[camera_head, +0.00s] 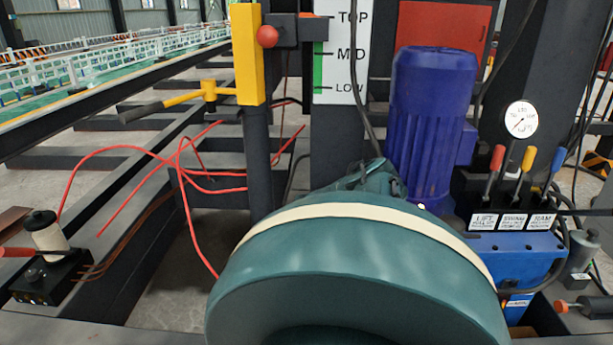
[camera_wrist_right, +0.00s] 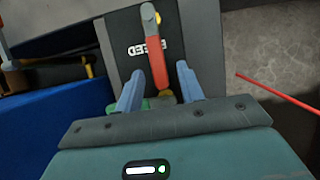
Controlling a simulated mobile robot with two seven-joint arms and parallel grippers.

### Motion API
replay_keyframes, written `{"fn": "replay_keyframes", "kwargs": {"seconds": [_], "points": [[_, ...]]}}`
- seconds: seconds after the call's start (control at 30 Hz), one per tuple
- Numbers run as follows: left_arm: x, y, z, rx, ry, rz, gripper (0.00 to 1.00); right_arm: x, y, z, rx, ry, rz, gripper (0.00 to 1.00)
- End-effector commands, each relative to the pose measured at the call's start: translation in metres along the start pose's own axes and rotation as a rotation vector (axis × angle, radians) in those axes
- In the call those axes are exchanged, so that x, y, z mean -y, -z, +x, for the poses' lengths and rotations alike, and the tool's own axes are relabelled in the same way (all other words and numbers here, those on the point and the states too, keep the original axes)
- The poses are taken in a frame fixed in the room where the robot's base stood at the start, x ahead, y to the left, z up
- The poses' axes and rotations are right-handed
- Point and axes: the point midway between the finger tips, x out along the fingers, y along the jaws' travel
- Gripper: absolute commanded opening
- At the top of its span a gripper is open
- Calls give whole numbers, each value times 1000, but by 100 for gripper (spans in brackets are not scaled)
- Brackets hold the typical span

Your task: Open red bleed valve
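In the right wrist view, the bleed valve's red lever (camera_wrist_right: 155,48) stands over a dark plate (camera_wrist_right: 123,38) labelled BLEED. Its upper end has a brass-coloured pivot, and its lower end reaches between my fingers. My right gripper (camera_wrist_right: 172,76) is open, with its two blue-grey fingers apart around the lever's lower part. In the head view the lever and right gripper do not show; a large teal arm link of mine covers the lower middle. My left gripper is in neither view.
In the head view, a blue hydraulic unit (camera_head: 510,262) with several coloured levers and a gauge (camera_head: 521,119) stands at right beside a blue motor (camera_head: 430,105). A yellow-handled post (camera_head: 249,55) and loose red hoses (camera_head: 185,170) are at left. Black cables hang nearby.

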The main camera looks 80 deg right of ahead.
Motion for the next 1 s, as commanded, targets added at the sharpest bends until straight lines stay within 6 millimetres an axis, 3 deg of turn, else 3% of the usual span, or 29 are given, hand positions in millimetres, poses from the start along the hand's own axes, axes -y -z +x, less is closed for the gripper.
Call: {"fn": "replay_keyframes", "kwargs": {"seconds": [0.2,0.5,0.7,1.0], "points": [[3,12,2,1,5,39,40,0,-1,-43,-5,0,0,38],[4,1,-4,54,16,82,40,1,-1,-105,-3,1,0,38],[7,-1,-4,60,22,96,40,1,0,-125,-1,1,-1,38],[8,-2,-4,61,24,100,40,1,0,-128,0,1,-2,38]]}}
